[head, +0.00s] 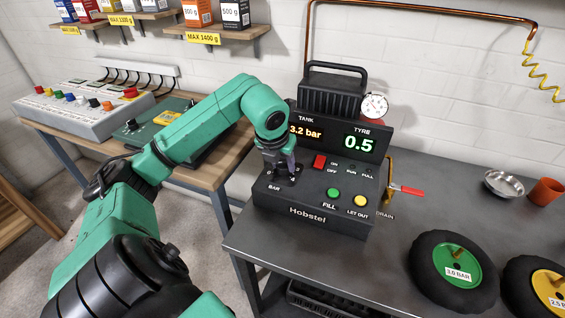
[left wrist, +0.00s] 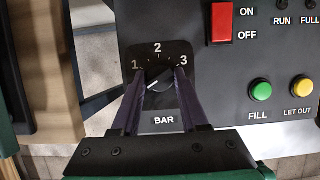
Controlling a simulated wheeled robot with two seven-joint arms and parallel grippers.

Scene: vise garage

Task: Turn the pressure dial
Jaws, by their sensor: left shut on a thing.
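The pressure dial (left wrist: 157,76) is a black round knob with a white pointer line, set in a plate marked 1, 2, 3 above the word BAR. In the left wrist view its line slants from upper right to lower left, with the lower-left end below the 1. My left gripper (left wrist: 159,80) is shut on the dial, one finger on each side. In the head view my left gripper (head: 281,172) reaches down onto the left part of the black Hobstel compressor (head: 312,215) and mostly hides the dial. My right gripper is not in view.
The compressor displays show TANK 3.2 bar and TYRE 0.5. Beside the dial are a red ON/OFF switch (head: 319,162), a green FILL button (head: 333,194) and a yellow LET OUT button (head: 360,200). A red-handled drain lever (head: 406,190) sticks out right. Wheels (head: 453,273) lie on the bench.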

